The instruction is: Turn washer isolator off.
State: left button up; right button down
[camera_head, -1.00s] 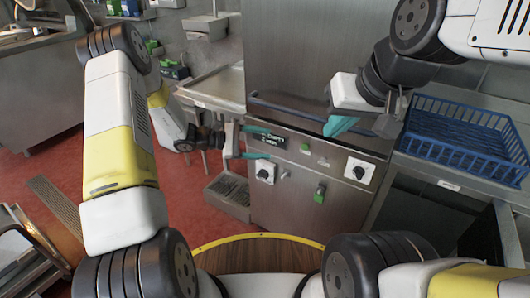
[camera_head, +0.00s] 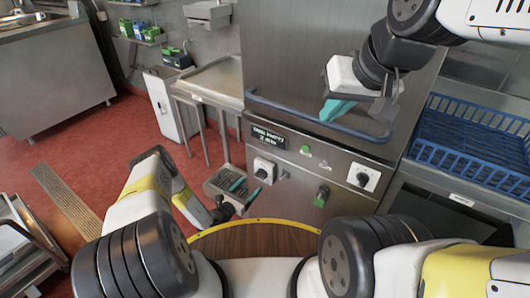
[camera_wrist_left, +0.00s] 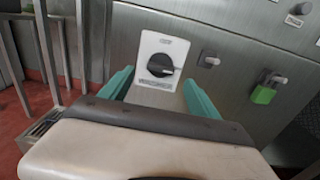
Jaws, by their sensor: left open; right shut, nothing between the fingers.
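A rotary isolator switch with a black knob on a white plate (camera_head: 264,169) is on the left of the steel machine's front panel. It also shows in the left wrist view (camera_wrist_left: 158,62), its knob pointing roughly sideways; its lettering is too small to read. A second isolator switch (camera_head: 364,176) is on the right of the panel. My left gripper (camera_head: 245,189) is open, just below and in front of the left switch; its teal fingers (camera_wrist_left: 158,92) appear on either side of the plate, apart from the knob. My right gripper (camera_head: 337,111) is shut and empty before the machine's upper front.
A dark rail (camera_head: 315,115) crosses the machine above the panel. A small knob and a green padlock (camera_head: 322,196) are right of the left switch. A blue crate (camera_head: 475,140) sits at right. A round wooden top (camera_head: 258,240) is close in front.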

aim_at(259, 177)
pick_arm(q)
jog(key=shift+x, duration=3.4)
